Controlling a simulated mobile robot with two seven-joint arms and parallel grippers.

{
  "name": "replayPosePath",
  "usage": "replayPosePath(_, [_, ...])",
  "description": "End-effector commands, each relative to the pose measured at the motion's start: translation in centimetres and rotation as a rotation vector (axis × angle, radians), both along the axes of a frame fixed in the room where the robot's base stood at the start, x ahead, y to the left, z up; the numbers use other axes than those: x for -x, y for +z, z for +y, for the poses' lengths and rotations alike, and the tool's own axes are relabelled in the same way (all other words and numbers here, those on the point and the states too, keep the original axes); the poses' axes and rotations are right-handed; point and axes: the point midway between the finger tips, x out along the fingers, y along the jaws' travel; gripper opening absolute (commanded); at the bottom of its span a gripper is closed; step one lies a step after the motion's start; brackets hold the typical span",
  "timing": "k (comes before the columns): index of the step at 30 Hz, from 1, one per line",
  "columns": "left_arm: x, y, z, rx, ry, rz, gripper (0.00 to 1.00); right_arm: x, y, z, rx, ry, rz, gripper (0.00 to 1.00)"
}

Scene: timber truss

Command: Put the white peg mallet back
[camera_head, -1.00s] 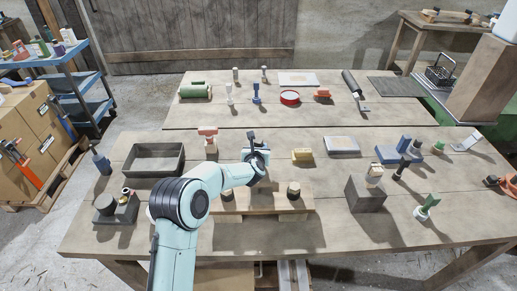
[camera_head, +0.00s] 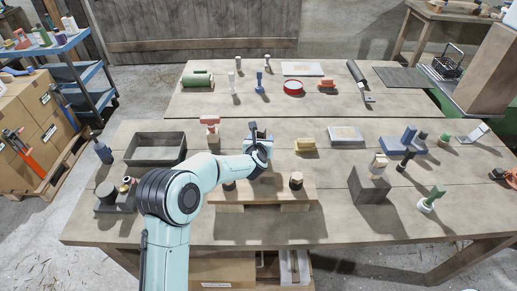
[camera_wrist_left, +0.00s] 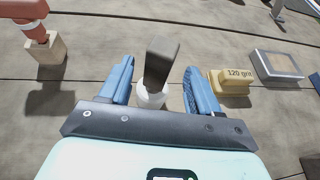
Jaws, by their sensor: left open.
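My left gripper (camera_head: 258,140) is over the near table, behind a low wooden plank stand. In the left wrist view its blue fingers (camera_wrist_left: 160,68) are open, one on each side of an upright piece with a dark grey top (camera_wrist_left: 161,62) and a round white lower part (camera_wrist_left: 151,97). This piece looks like the white peg mallet, but I cannot be sure. The fingers appear apart from it; its lower end is partly hidden by my gripper. In the head view only its dark top shows at the gripper. My right gripper is not in view.
A red-headed tool in a wooden block (camera_wrist_left: 49,48) stands left of the gripper. A yellow 120 grit block (camera_wrist_left: 232,82) sits close on the right. The wooden plank stand (camera_head: 265,190) with dark knobs lies in front. A grey tray (camera_head: 156,148) is further left.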

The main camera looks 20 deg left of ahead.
Motion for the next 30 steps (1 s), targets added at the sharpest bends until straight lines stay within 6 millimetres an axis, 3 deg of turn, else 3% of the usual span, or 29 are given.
replayPosePath(3, [2.6,0.6,-0.7,0.000,0.001,0.000,0.62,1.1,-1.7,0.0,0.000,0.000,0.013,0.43])
replayPosePath(12, [6.9,2.8,-2.2,0.000,0.001,0.000,0.62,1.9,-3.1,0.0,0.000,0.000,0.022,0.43])
replayPosePath(30, [7.8,3.3,-2.5,-0.002,0.001,0.001,0.62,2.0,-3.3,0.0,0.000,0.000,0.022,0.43])
